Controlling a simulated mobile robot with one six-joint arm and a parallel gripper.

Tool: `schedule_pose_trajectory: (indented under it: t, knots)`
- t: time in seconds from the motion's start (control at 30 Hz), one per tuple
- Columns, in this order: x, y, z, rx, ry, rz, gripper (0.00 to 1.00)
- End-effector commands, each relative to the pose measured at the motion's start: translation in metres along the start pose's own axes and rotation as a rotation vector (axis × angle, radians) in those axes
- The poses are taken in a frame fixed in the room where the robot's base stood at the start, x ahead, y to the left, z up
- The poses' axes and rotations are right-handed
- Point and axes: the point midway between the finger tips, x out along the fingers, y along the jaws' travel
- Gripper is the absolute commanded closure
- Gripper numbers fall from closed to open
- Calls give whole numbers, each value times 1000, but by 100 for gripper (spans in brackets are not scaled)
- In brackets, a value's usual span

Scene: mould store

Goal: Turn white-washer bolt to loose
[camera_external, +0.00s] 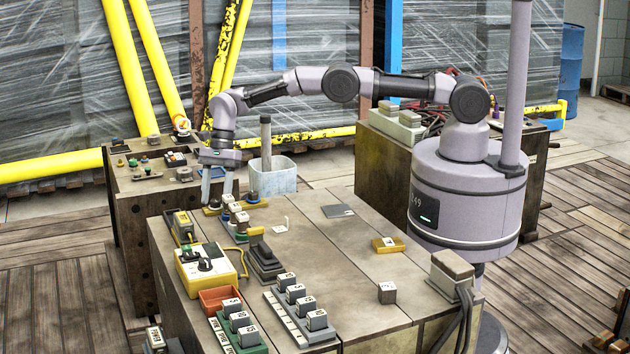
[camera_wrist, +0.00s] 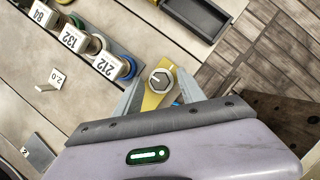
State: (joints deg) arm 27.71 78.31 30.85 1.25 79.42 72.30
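The white-washer bolt (camera_wrist: 161,80) shows in the wrist view as a grey hex head with a pale ring around it and a white mark on top. It sits on a yellow plate (camera_wrist: 152,101), part of which is hidden by my gripper body. My gripper (camera_wrist: 160,86) has its two fingers spread, one on each side of the bolt head, with gaps visible. In the external view my gripper (camera_external: 216,198) points down over the yellow plate (camera_external: 210,211) at the table's far left edge. The bolt cannot be made out there.
Numbered blocks (camera_wrist: 75,39) with coloured rings stand close left of the bolt in the wrist view. A dark tray (camera_wrist: 197,14) lies beyond. In the external view, a yellow control box (camera_external: 206,268) and more labelled blocks (camera_external: 295,293) stand nearer; the table's middle (camera_external: 330,260) is mostly clear.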

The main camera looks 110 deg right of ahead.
Motion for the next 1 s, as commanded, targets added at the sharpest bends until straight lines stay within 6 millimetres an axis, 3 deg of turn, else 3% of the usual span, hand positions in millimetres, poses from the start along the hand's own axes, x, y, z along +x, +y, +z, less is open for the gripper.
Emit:
schedule_pose_trajectory:
  t: [0.13, 0.2, 0.5, 0.7, 0.83, 1.0]
  knots:
    - [-4, 0, 0, 0, 0, 0, 53]
    - [-16, 0, 1, 1, 0, 0, 53]
    - [-116, -1, 2, 1, 0, -3, 53]
    - [-162, 0, 1, 1, 0, -1, 53]
    - [-173, 0, 0, -1, 1, -1, 53]
    - [-174, 0, 0, 0, 0, 0, 53]
